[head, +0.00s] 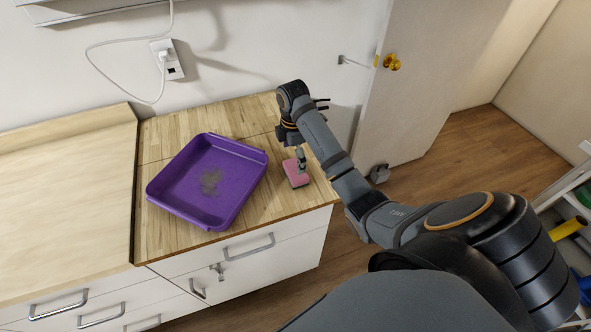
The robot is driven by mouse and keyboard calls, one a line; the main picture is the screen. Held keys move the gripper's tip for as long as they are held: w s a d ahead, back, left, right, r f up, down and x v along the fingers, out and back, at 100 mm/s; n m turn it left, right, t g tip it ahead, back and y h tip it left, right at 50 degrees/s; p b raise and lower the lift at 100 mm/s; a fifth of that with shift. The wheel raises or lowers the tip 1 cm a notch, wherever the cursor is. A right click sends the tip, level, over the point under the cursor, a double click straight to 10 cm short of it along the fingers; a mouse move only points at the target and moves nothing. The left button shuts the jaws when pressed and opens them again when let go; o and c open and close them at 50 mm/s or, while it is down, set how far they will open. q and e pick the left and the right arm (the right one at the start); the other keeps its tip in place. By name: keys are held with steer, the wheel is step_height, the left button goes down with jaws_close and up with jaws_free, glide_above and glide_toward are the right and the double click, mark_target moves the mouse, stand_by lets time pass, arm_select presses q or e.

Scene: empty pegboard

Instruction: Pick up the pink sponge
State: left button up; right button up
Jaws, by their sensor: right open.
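The pink sponge (296,179) lies on the wooden counter, to the right of the purple tray and close to the counter's right end. My right gripper (301,159) points down right over the sponge and hides part of its far side. Its jaws are open. I cannot tell whether the fingertips touch the sponge. My left gripper is not in view.
A purple tray (232,148) with a dark smudge inside stands on the wooden counter (160,234). A lighter worktop (60,200) adjoins on the left. A white cable hangs from a wall outlet (168,62). A door (415,90) stands at the right.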

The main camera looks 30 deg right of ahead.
mark_target(295, 169)
steer(key=shift+w+f, duration=0.1)
steer(key=shift+f, duration=0.7)
steer(key=shift+r, duration=0.1)
steer(key=f+b, duration=0.5)
steer(key=shift+d+f, duration=0.15)
steer(key=shift+d, duration=0.2)
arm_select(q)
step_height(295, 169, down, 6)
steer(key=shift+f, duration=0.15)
arm_select(e)
steer(key=shift+s+r, duration=0.2)
steer(key=shift+s, duration=0.05)
steer(key=c, duration=0.5)
